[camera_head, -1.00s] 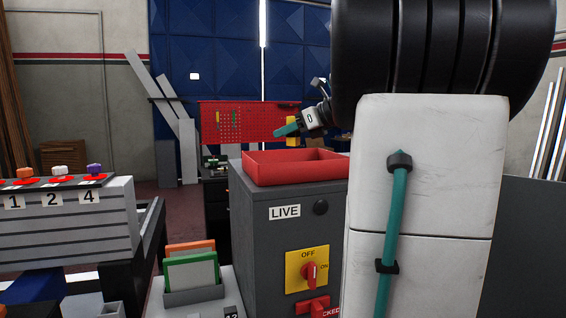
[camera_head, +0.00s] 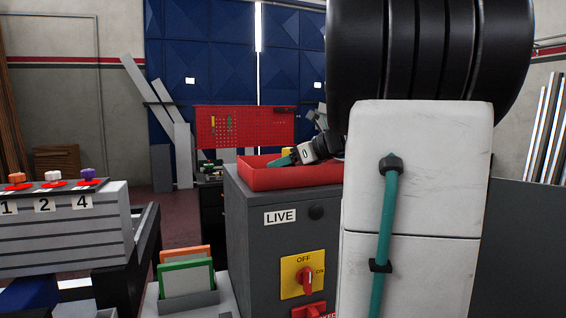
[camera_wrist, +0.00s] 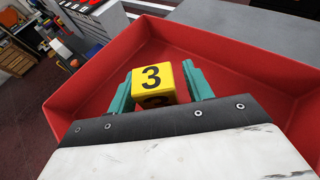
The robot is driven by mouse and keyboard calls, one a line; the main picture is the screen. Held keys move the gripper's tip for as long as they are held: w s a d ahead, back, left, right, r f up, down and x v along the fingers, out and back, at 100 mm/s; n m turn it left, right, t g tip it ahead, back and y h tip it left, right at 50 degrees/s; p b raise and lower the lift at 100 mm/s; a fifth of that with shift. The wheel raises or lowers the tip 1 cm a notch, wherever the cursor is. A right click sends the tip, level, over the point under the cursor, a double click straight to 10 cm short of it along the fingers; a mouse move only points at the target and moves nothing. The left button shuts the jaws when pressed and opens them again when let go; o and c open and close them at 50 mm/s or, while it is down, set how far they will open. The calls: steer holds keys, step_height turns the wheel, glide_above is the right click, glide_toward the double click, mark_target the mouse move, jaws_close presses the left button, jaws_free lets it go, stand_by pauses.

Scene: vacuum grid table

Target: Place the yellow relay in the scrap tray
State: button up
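The yellow relay (camera_wrist: 153,80), a block marked 3, sits between the two teal fingers of my gripper (camera_wrist: 160,88) in the wrist view. The fingers lie against its two sides, with no clear gap. Relay and fingertips are inside the red tray (camera_wrist: 78,101), within its walls. Whether the relay touches the tray floor I cannot tell. In the head view the red tray (camera_head: 300,178) stands on the grey cabinet, and my gripper (camera_head: 284,159) dips low into it. The relay shows there only as a small yellow patch (camera_head: 287,151), mostly hidden.
The grey cabinet (camera_head: 262,245) carries a LIVE label and a yellow switch plate (camera_head: 302,274). A grey unit (camera_head: 65,220) with buttons marked 1, 2 and 4 is at left. A holder with green and orange cards (camera_head: 187,278) stands in front. The tray floor around the relay is clear.

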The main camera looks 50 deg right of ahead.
steer(key=shift+r, duration=0.2)
steer(key=v, duration=1.2)
steer(key=shift+f, duration=0.1)
steer(key=shift+s, duration=0.1)
